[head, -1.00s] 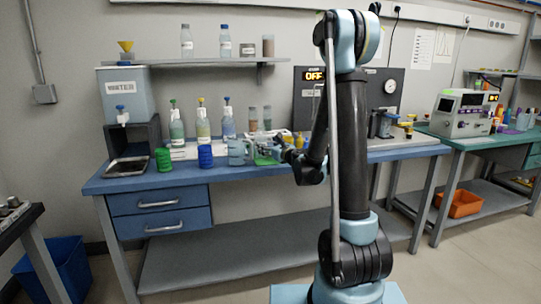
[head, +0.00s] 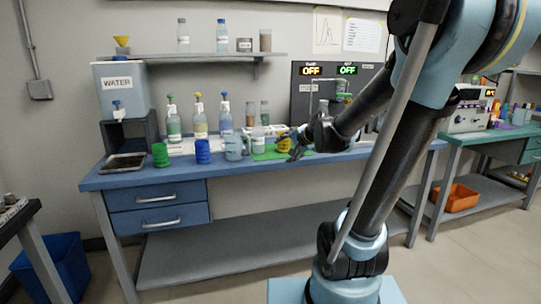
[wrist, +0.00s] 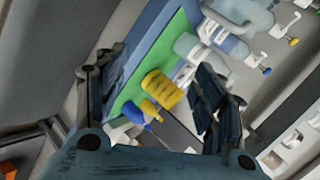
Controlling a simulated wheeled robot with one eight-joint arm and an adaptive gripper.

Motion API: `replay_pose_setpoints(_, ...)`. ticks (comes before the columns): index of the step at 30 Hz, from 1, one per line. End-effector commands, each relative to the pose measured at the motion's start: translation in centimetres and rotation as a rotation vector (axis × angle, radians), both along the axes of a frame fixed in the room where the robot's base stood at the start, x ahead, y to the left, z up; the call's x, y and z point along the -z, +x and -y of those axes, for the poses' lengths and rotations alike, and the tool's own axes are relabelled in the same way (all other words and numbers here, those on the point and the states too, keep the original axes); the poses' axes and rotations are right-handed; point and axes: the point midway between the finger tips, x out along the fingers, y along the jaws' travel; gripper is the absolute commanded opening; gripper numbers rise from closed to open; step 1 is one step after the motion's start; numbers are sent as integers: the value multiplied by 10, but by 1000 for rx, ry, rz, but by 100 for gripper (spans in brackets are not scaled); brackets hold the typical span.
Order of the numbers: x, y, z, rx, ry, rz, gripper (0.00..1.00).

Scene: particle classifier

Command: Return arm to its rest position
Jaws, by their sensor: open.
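My gripper (head: 298,146) is at the front of the blue workbench (head: 190,177) in the head view, close to a green mat (head: 264,155). In the wrist view my gripper (wrist: 160,82) has its two dark fingers spread wide, with nothing held between them. A yellow ribbed container (wrist: 161,90) and a green mat (wrist: 178,42) show beyond the fingers. My arm crosses the right half of the head view, leaning up to the right, and hides part of the bench and wall.
Wash bottles (head: 198,117), a blue ribbed container (head: 203,151), a green ribbed container (head: 160,154) and a cup (head: 234,147) stand on the bench. A water tank (head: 121,88) is at left. A dark panel with two OFF displays (head: 311,71) stands behind my gripper. An orange bin (head: 458,198) sits low at right.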

Motion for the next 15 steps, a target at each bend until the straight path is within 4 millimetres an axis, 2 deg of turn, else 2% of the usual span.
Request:
replay_pose_setpoints(9,16,-69,60,-204,-509,7,63)
replay_pose_setpoints(15,24,-108,96,-327,-770,-23,63)
